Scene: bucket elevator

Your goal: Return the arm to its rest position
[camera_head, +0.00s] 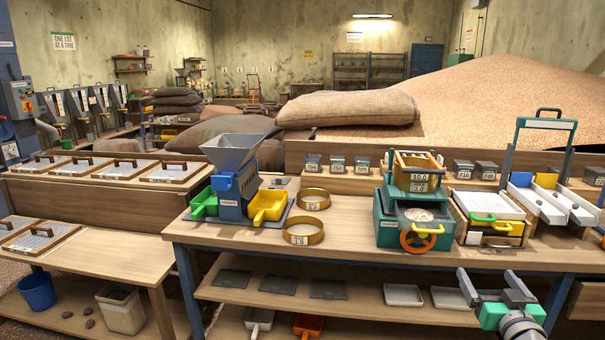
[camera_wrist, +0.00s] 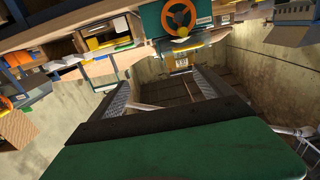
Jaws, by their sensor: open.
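My gripper (camera_head: 495,286) shows at the lower right of the head view, in front of the bench and its lower shelf. Its two grey fingers are spread apart with nothing between them. In the wrist view the open fingers (camera_wrist: 175,92) reach away from the green gripper body, and the gap between them is empty. The wrist view is tilted, with the bench upside down along its top. My gripper appears clear of the bench and touches nothing that I can see.
The bench (camera_head: 345,232) holds a grey hopper machine (camera_head: 232,150), brass rings (camera_head: 303,231) and a teal machine with an orange handwheel (camera_head: 418,238). White trays (camera_head: 403,295) lie on the shelf below. A blue bucket (camera_head: 37,291) stands at the lower left.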

